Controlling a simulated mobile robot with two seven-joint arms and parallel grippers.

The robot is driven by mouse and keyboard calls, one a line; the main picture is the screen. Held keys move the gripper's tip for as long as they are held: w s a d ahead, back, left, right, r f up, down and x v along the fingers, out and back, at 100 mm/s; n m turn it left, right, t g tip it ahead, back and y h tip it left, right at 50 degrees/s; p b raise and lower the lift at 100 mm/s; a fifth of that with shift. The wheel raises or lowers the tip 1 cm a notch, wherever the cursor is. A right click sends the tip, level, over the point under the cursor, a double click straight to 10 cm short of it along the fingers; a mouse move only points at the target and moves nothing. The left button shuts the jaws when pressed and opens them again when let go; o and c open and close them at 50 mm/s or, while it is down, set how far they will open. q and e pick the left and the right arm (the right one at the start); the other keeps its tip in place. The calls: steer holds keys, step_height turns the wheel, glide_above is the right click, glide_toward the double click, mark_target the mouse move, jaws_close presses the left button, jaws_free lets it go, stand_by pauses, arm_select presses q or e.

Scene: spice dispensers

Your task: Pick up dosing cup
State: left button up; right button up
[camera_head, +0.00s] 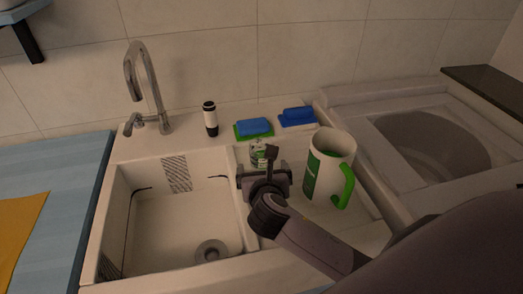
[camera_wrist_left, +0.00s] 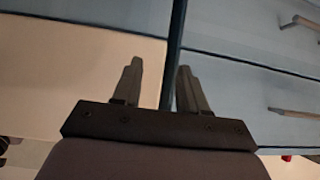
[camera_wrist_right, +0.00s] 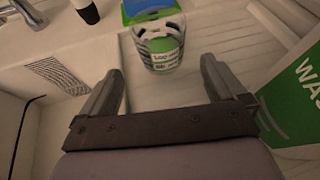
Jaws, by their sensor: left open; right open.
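The dosing cup is a small clear cup with a green label; in the head view the cup (camera_head: 259,152) stands on the sink's drainboard, just beyond my right gripper (camera_head: 264,168). In the right wrist view the cup (camera_wrist_right: 161,48) stands upright ahead of the right fingertips (camera_wrist_right: 162,72), roughly centred between them. My right gripper is open and empty, apart from the cup. My left gripper (camera_wrist_left: 158,70) is open and empty, in front of blue drawer fronts in the left wrist view; it does not show in the head view.
A white and green jug (camera_head: 329,165) stands close to the right of my right gripper. Blue and green sponges (camera_head: 254,127) lie behind the cup, with another blue sponge (camera_head: 298,115) beside them. A black and white bottle (camera_head: 210,118) stands behind the sink basin (camera_head: 170,225), left of the gripper.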

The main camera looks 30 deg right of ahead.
mark_target(263, 163)
steer(key=shift+x, duration=3.05)
steer(key=shift+d, duration=0.15)
steer(key=c, duration=1.2)
